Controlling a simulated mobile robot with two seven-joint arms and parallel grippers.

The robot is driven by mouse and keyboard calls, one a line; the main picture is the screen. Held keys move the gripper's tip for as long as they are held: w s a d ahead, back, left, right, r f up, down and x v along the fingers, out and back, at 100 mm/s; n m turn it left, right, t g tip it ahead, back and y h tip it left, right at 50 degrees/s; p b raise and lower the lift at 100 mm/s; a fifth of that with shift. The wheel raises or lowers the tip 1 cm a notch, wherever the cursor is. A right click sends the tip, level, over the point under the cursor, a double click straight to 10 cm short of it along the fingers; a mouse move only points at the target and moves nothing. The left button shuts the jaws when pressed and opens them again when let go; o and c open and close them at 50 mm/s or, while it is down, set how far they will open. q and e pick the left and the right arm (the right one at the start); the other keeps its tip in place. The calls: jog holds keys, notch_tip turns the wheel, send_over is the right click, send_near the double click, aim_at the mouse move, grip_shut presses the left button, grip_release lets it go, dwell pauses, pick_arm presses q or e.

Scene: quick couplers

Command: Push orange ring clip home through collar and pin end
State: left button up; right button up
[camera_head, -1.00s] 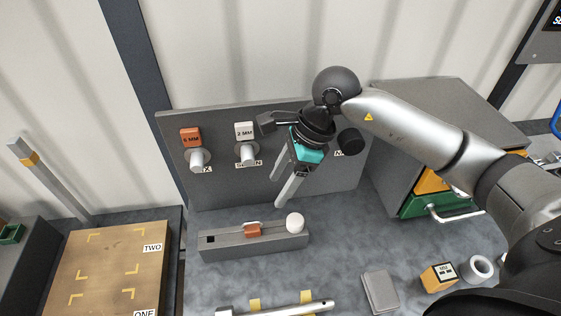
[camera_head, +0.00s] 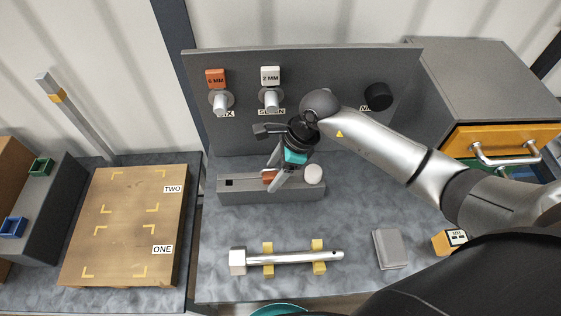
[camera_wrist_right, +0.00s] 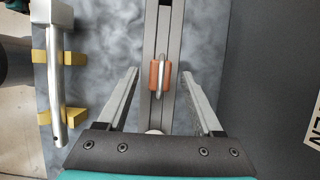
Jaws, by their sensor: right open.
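The orange ring clip (camera_head: 268,177), an orange body with a metal loop, sits in the slot of a long grey block (camera_head: 240,192). It also shows in the right wrist view (camera_wrist_right: 155,76). My right gripper (camera_head: 276,170) is open above the block. In the right wrist view its fingers (camera_wrist_right: 160,73) lie either side of the clip, with a gap at each side. A silver pin (camera_head: 290,257) lies on two yellow supports, its larger head at the left and its narrow end at the right. I cannot make out a collar. My left gripper is not in view.
A white ball (camera_head: 313,174) is at the block's right end. Behind stands a grey panel (camera_head: 330,80) with labelled pegs. A grey flat piece (camera_head: 390,249) and a yellow-orange block (camera_head: 447,243) lie front right. A wooden board (camera_head: 115,240) is at left.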

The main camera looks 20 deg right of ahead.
jog(key=shift+a+f, duration=0.1)
jog(key=shift+f, duration=0.1)
grip_shut()
dwell(0.5)
dwell(0.5)
